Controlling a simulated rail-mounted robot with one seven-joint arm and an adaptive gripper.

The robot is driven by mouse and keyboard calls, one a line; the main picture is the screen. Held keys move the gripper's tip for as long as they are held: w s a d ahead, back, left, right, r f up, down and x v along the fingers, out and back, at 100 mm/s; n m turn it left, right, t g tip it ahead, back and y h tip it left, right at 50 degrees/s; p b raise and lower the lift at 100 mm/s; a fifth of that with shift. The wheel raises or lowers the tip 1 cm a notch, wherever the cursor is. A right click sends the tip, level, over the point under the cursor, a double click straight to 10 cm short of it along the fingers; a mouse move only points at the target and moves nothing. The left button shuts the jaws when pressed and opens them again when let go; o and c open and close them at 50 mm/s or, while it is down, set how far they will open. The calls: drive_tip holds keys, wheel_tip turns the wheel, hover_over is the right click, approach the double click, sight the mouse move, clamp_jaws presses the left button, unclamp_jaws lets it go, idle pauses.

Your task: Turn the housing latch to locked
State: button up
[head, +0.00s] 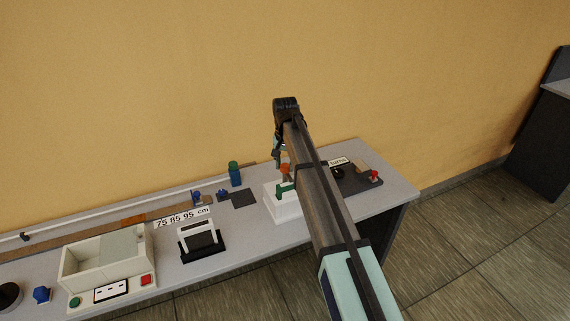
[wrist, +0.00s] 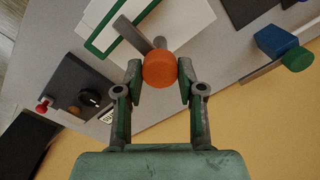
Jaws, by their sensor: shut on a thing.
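The housing is a white block (head: 270,201) with a green frame, at the right part of the bench; its white face also shows in the wrist view (wrist: 178,22). An orange round knob (wrist: 160,69) sits on a grey lever (wrist: 136,36) beside the green frame (wrist: 100,45). My gripper (wrist: 160,78) has one finger on each side of the orange knob and is shut on it. In the head view the orange knob (head: 285,168) is partly hidden by my arm. Which latch position is locked is not legible.
A blue block with a green top (head: 235,174) and a dark pad (head: 244,198) stand left of the housing. A dark panel with a black knob (head: 338,172) and red knob (head: 374,175) lies right. A beige box (head: 106,258) and black holder (head: 203,246) are farther left.

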drive_tip(key=shift+s+f, duration=0.1)
drive_tip(key=o, duration=1.1)
drive_tip(key=shift+o, duration=0.2)
wheel_tip(320, 180, up, 12)
